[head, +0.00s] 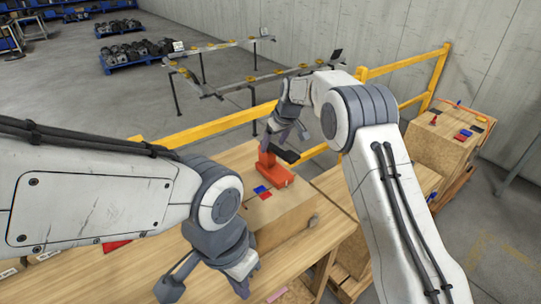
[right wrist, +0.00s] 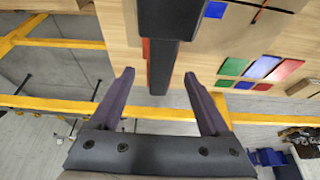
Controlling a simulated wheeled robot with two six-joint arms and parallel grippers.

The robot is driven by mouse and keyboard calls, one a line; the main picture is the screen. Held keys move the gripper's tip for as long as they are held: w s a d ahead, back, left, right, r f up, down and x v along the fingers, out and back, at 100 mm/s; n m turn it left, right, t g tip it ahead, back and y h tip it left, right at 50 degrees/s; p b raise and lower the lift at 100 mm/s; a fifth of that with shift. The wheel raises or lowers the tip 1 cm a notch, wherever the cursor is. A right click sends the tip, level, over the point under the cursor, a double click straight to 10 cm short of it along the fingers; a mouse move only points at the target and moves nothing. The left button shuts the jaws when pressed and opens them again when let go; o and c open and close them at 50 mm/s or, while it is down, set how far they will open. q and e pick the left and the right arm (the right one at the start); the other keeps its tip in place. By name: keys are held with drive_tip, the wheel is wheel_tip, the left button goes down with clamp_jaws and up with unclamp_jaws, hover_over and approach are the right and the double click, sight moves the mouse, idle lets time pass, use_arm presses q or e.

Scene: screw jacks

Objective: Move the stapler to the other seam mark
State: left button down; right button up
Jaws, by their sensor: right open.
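The stapler (head: 272,168) is orange-red with a black top arm. It stands on a wooden box top in the middle of the head view. In the right wrist view the black bar of the stapler (right wrist: 157,55) reaches down between my open fingers, with a strip of red at its side. My right gripper (head: 287,138) is open at the stapler's far end; its fingers also show in the right wrist view (right wrist: 158,100), apart from the bar. My left gripper (head: 208,287) is open and empty over the near bench. I cannot tell which marks are the seam marks.
Blue and red patches (head: 263,191) lie beside the stapler; green, blue and red ones (right wrist: 262,68) show in the right wrist view. A yellow rail (head: 215,124) runs behind. Another wooden box (head: 440,145) with coloured pieces stands at the right.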

drive_tip(key=b+v, duration=0.1)
drive_tip(key=v, duration=0.4)
drive_tip(key=shift+s+r, duration=0.15)
drive_tip(key=shift+r, duration=0.25)
drive_tip(key=s+a+r+g, duration=0.1)
drive_tip(key=s+a+r, duration=0.1)
drive_tip(key=s, duration=1.1)
drive_tip(key=s+a+r+g, duration=0.1)
drive_tip(key=s+a, duration=0.2)
drive_tip(key=s, duration=0.9)
drive_tip(key=s+d+f+g+h, duration=0.1)
drive_tip(key=s+d+f, duration=0.1)
drive_tip(key=s, duration=0.8)
drive_tip(key=s+d+f, duration=0.2)
drive_tip(key=s+d, duration=0.3)
drive_tip(key=s, duration=0.6)
drive_tip(key=shift+f+g+h, duration=0.35)
drive_tip(key=shift+g+h, duration=0.05)
drive_tip(key=shift+w+d, duration=0.1)
wheel_tip(320, 180, down, 5)
drive_tip(key=b, duration=0.5)
